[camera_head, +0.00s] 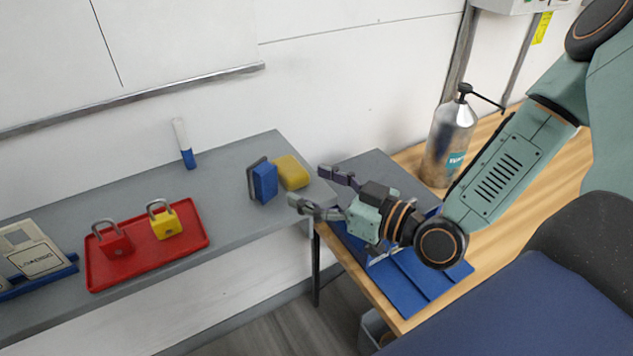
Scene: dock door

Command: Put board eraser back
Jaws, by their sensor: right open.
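The board eraser (263,181), blue with a dark grey face, stands on edge on the grey shelf (225,190) near its right end. A yellow block (291,172), like a sponge, stands right beside it. My right gripper (307,186) is open and empty, its fingertips pointing left just right of the yellow block. It appears apart from the eraser. The whiteboard (180,40) is on the wall behind, with a thin ledge (130,102) along its lower edge. The ledge looks empty. My left gripper is not in view.
A white and blue marker (184,145) stands on the shelf. A red tray (150,261) holds a red padlock (113,240) and a yellow padlock (164,220).

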